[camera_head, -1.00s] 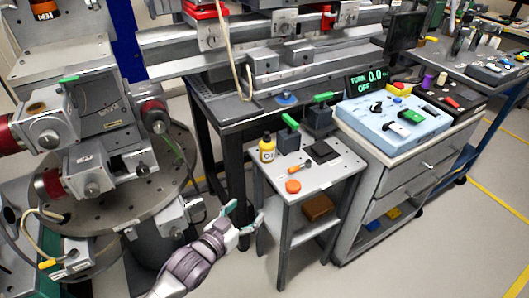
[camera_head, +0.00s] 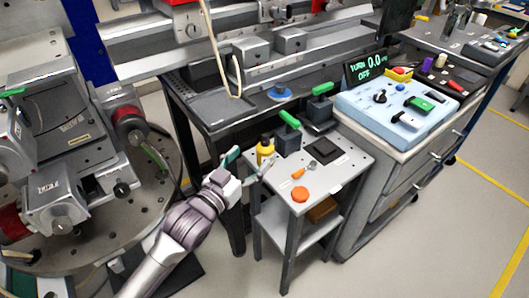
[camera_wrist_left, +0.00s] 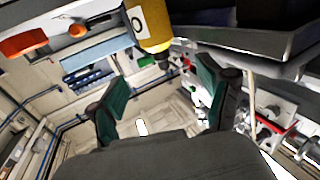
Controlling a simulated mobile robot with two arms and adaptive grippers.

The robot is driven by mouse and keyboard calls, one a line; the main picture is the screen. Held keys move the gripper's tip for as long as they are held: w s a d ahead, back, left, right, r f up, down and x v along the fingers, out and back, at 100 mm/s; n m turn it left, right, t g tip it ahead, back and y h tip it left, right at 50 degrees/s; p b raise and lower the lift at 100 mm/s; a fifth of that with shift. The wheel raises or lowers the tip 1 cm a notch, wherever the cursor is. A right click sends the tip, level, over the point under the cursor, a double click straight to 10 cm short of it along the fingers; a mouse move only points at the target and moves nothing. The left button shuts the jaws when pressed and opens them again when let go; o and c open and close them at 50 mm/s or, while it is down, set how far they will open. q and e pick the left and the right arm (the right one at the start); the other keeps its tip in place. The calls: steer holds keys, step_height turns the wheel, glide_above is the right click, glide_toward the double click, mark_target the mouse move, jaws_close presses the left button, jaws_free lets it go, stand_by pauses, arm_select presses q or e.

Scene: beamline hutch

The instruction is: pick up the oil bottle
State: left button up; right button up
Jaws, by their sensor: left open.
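The oil bottle (camera_head: 265,153) is small and yellow with a dark cap. It stands upright near the left edge of the small grey side table (camera_head: 335,174). My left gripper (camera_head: 249,164) is open and empty, with its fingers at the table's left edge, close in front of the bottle and partly covering its lower part. In the left wrist view, which looks upside down, the bottle (camera_wrist_left: 152,20) hangs cap-down just beyond the open green-padded fingers (camera_wrist_left: 163,75). I cannot tell whether a finger touches it. My right gripper is not in view.
A blue control box (camera_head: 395,112) stands to the right. Floor in front is clear.

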mark_target(263, 144)
arm_select(q)
steer(key=x, duration=0.3)
steer(key=shift+w, duration=0.3)
steer(key=b+x, duration=0.1)
steer(key=x, duration=0.3)
steer(key=shift+w+d+f, duration=0.2)
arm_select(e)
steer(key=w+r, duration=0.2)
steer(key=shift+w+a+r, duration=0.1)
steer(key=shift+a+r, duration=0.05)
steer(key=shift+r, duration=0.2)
arm_select(q)
steer(key=c, duration=1.3)
steer(key=shift+c, duration=0.5)
steer(key=shift+r, duration=0.1)
